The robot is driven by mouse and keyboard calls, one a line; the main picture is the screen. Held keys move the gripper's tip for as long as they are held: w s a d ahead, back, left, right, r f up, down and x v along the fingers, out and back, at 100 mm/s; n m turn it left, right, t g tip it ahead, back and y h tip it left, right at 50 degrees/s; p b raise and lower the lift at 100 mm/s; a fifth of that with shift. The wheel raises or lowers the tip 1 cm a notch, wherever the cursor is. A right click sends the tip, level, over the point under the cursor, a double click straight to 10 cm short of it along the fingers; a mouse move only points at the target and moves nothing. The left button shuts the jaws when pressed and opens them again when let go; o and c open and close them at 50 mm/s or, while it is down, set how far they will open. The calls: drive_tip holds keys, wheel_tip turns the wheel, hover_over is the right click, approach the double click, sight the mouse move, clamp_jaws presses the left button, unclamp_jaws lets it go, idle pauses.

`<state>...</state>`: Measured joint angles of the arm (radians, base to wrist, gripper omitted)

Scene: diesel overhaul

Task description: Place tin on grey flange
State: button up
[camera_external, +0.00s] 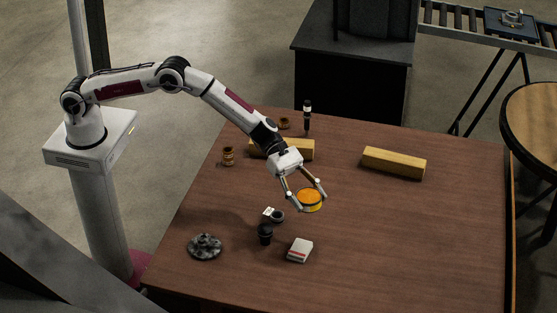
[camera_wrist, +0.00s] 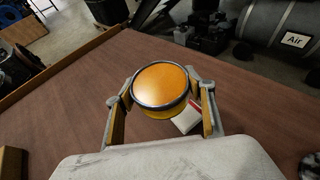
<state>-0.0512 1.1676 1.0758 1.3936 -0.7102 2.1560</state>
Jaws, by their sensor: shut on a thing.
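The tin (camera_external: 310,200) is round, with an orange-yellow top and a dark rim. My gripper (camera_external: 308,194) is shut on it, one finger on each side, and appears to hold it above the table. In the wrist view the tin (camera_wrist: 161,86) sits between the two fingers of my gripper (camera_wrist: 160,98), its top facing the camera. The grey flange (camera_external: 205,246) lies on the table at the front left, a dark mottled grey disc with a raised centre. It is apart from my gripper, to its lower left. A grey mottled edge at the wrist view's lower right may be the flange.
A white and red box (camera_external: 300,250), a black cylinder (camera_external: 265,233) and a small dark part with a white label (camera_external: 274,214) stand near the flange. Two yellow blocks (camera_external: 394,163) and a dark upright tool (camera_external: 307,117) stand farther back. The table's right side (camera_external: 430,240) is clear.

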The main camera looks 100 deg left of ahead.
drive_tip(key=s+d+f+m+g+h, duration=0.1)
drive_tip(key=s+d+m+g+h, duration=0.2)
drive_tip(key=s, duration=0.4)
drive_tip(key=s+d+m+g+h, duration=0.1)
drive_tip(key=s+d+m+g, duration=0.2)
drive_tip(key=s+d, duration=0.35)
drive_tip(key=m+g, duration=0.6)
hover_over(204, 237)
drive_tip(key=shift+h, duration=0.3)
drive_tip(key=shift+f, duration=0.15)
drive_tip(key=shift+f, duration=3)
drive_tip(key=shift+f, duration=1.85)
drive_tip(key=shift+f, duration=0.15)
